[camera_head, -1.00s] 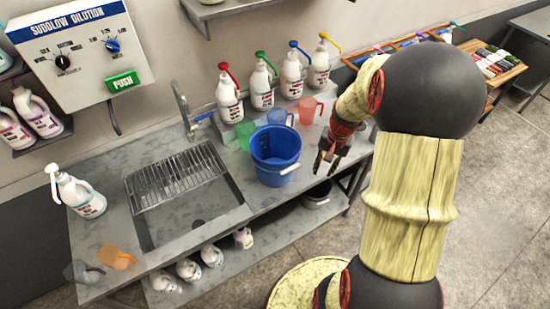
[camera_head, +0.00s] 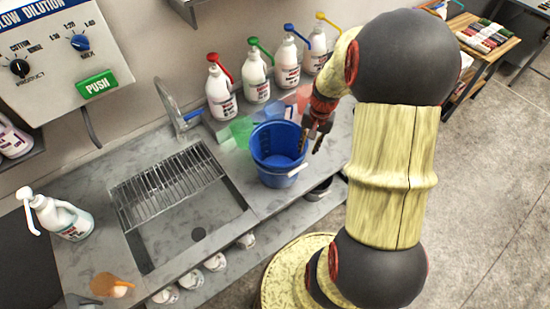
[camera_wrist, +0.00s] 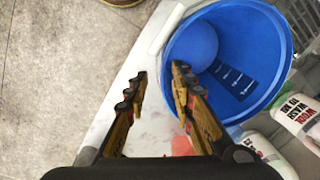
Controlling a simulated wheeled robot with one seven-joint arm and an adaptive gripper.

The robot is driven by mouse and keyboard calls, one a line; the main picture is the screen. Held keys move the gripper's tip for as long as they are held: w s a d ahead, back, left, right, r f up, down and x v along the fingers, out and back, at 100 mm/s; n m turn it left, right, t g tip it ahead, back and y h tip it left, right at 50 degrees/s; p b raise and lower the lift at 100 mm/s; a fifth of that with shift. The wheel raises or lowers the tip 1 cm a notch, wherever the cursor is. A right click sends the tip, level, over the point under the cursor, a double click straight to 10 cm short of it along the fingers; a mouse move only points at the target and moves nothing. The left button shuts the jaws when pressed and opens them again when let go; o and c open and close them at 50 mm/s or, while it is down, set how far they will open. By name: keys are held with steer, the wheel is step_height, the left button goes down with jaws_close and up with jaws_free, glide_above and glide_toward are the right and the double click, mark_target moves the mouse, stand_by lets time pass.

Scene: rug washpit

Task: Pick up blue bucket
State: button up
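The blue bucket (camera_head: 274,178) stands upright on the metal counter, right of the sink, with a white handle grip on its near right side. It is open at the top and looks empty. My gripper (camera_head: 311,146) is at the bucket's right rim, pointing down. In the wrist view my gripper (camera_wrist: 158,82) is open with nothing between the fingertips. There, the right finger overlaps the blue bucket (camera_wrist: 225,62) and the left finger is outside it, over the counter. I cannot tell whether either finger touches the rim.
The sink with a wire rack (camera_head: 168,185) lies left of the bucket. Several white pump bottles (camera_head: 257,80) stand behind it. The counter (camera_head: 258,205) in front is narrow. Open floor lies to the right.

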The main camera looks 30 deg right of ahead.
steer(key=f+b, duration=0.1)
steer(key=f, duration=0.3)
steer(key=w+f+b, duration=0.1)
steer(key=f+b, duration=0.1)
steer(key=f, duration=0.3)
steer(key=w+f+b, duration=0.1)
steer(key=f+b, duration=0.1)
steer(key=f, duration=0.2)
steer(key=shift+w+a+f, duration=0.2)
steer(key=shift+a+f, duration=0.05)
steer(key=shift+f, duration=0.1)
steer(key=shift+c, duration=1.1)
steer(key=c, duration=0.4)
jaws_close()
